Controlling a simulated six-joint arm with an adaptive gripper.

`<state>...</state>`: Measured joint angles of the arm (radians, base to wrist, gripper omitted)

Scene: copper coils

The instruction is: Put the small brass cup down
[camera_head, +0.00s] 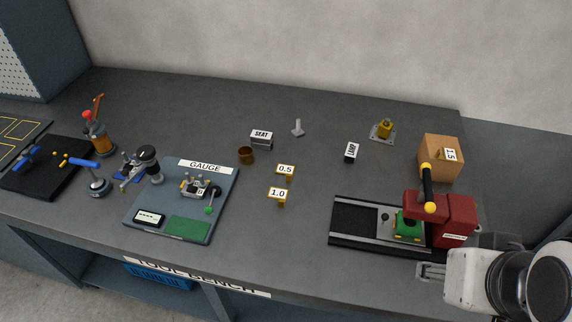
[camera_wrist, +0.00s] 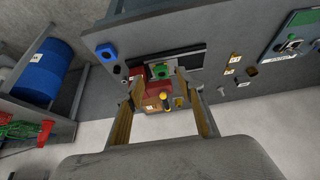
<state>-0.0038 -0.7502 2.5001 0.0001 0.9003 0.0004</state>
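A small brown, brass-looking cup (camera_head: 246,155) stands on the dark bench, just right of the blue-grey GAUGE board (camera_head: 229,187) and below the SEAT block (camera_head: 261,138). It seems to show small and dark in the wrist view (camera_wrist: 251,72). My gripper (camera_head: 430,271) is at the lower right of the head view, far from the cup and near the bench's front edge. In the wrist view its two fingers (camera_wrist: 160,88) stand wide apart. I see nothing held between them; the red press lies beyond.
A red press (camera_head: 455,218) with a black lever and green part stands close to my gripper. A cardboard box (camera_head: 441,156) is behind it. Yellow 0.5 (camera_head: 285,169) and 1.0 (camera_head: 278,193) tags and a LOOP block (camera_head: 351,151) lie mid-bench. Free bench lies between the tags and press.

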